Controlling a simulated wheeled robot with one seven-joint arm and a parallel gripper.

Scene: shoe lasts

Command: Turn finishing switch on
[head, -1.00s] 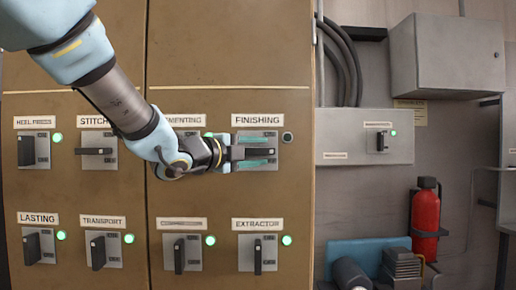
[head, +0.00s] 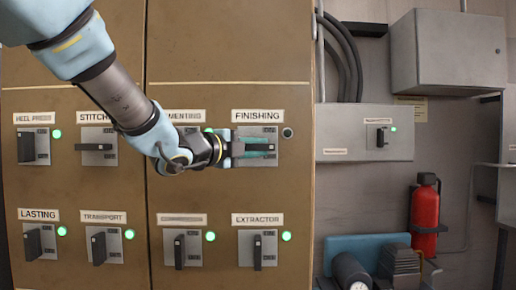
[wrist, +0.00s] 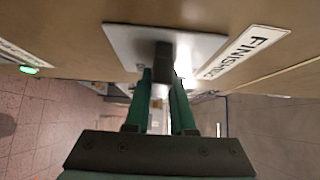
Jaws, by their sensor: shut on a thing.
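The finishing switch (head: 270,132) is a grey plate with a dark handle under the FINISHING label (head: 257,116), at the upper right of the brown cabinet. Its handle lies level, pointing sideways. The small round lamp (head: 287,133) beside it is dark. My gripper (head: 262,147) reaches in from the left, with one teal finger above the handle and one below, shut on it. In the wrist view the dark handle (wrist: 162,54) stands out from the plate (wrist: 125,38) and sits between the teal fingertips (wrist: 161,77).
Extractor switch (head: 257,248) below has an upright handle and a lit green lamp. Stitching switch (head: 96,148) has a level handle; its lamp spot is hidden by my arm. A grey box (head: 350,145) and red extinguisher (head: 425,215) stand right of the cabinet.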

